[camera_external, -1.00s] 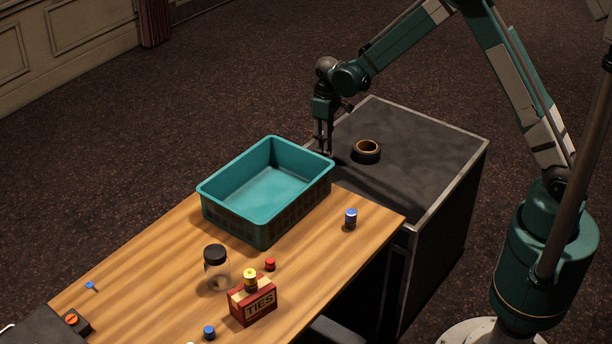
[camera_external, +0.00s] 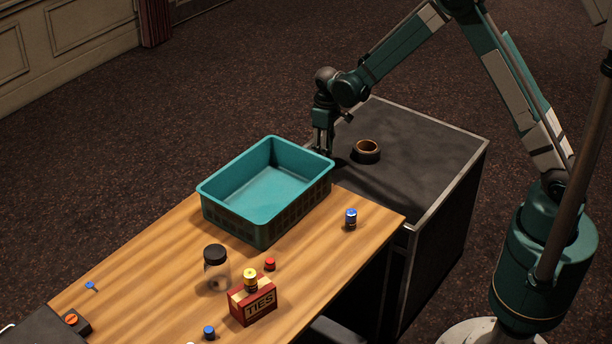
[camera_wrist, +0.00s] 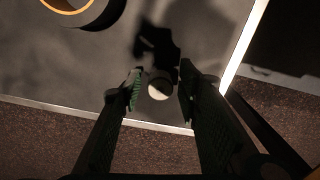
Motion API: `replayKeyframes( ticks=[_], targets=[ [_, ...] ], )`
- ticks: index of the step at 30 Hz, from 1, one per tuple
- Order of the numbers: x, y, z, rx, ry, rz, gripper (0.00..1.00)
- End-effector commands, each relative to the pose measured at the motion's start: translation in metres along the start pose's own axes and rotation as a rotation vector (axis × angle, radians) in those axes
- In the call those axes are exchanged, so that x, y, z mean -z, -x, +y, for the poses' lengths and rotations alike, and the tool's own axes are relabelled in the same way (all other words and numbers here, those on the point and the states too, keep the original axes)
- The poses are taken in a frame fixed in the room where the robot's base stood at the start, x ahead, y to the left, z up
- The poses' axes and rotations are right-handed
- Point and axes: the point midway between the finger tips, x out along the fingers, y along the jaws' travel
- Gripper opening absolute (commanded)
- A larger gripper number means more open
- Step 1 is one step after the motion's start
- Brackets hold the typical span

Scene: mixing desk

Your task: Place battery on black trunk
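The black trunk (camera_external: 425,160) is a dark box with pale metal edges, right of the desk; its top also shows in the wrist view (camera_wrist: 70,75). My gripper (camera_external: 324,152) points down over the trunk's far left edge. In the wrist view my gripper (camera_wrist: 160,72) is open, its two fingers apart. A small pale round end, likely the battery (camera_wrist: 159,88), shows between the fingers above or on the trunk top, near its edge. A gap shows on both sides of it. In the external view the fingers and the bin hide it.
A brown ring (camera_external: 366,151) lies on the trunk. A teal bin (camera_external: 262,226) stands close left of my gripper. The wooden desk (camera_external: 150,265) holds a blue-topped cylinder (camera_external: 350,218), a jar (camera_external: 216,270), a TIES box (camera_external: 254,304) and small pieces. The trunk's right part is clear.

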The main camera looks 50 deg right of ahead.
Motion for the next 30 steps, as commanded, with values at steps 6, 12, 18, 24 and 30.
replayKeyframes(
  ticks=[6, 12, 18, 24, 30],
  targets=[
    [0.000, 0.000, 0.000, 0.000, 0.000, 0.000, 0.34],
    [0.000, 0.002, 0.000, 0.000, 0.000, 0.000, 0.34],
    [0.000, 0.016, 0.000, 0.000, 0.000, 0.000, 0.34],
    [-0.001, 0.043, 0.000, 0.000, 0.000, 0.000, 0.34],
    [0.000, 0.076, 0.000, 0.000, 0.000, 0.000, 0.34]
  ],
)
